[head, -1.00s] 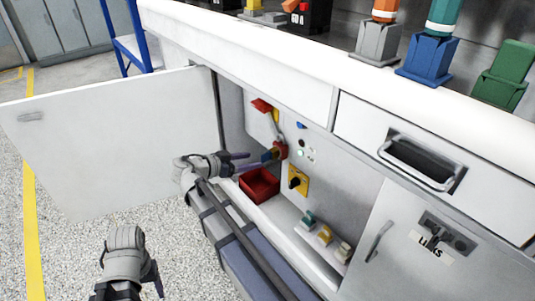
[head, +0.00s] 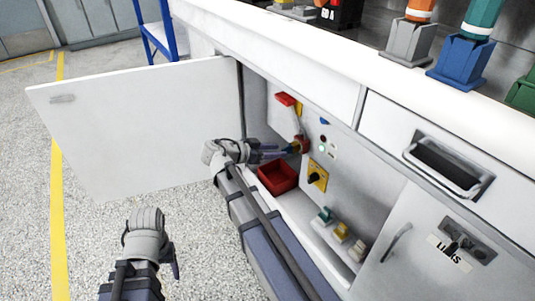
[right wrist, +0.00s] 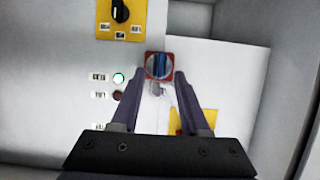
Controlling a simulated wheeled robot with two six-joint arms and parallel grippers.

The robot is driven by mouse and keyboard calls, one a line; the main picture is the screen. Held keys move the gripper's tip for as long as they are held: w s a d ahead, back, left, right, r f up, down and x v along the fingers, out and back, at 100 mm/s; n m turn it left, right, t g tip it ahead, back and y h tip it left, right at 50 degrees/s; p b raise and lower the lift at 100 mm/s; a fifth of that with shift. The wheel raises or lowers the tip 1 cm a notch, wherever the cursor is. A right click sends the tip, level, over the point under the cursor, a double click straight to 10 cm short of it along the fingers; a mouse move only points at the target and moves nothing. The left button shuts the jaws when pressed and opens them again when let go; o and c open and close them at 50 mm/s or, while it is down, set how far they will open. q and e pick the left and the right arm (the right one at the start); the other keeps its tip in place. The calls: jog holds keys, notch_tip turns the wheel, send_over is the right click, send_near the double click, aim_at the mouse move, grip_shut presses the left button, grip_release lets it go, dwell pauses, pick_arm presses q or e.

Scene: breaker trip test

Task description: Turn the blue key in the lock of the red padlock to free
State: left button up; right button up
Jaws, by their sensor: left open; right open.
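The red padlock (head: 304,146) hangs on the panel inside the open cabinet. In the right wrist view it is a red square face (right wrist: 148,75) with the blue key (right wrist: 160,66) in its round lock. Its shackle shows just below the face. My right gripper (head: 287,150) is inside the cabinet, pointing at the padlock. My left gripper (head: 174,266) is open and empty over the floor outside.
A red bin (head: 277,178) sits below the padlock. A yellow plate with a black rotary switch (head: 316,176), indicator lamps (right wrist: 118,78) and a red lever (head: 287,99) are close by. The open cabinet door (head: 140,125) stands to the left.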

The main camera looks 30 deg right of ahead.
aim_at(283, 149)
jog(key=shift+b+x, duration=0.45)
jog(key=shift+x, duration=1.3)
jog(key=shift+c, duration=0.2)
grip_shut()
jog(key=shift+s, duration=0.15)
jog(key=shift+m+t, duration=0.6)
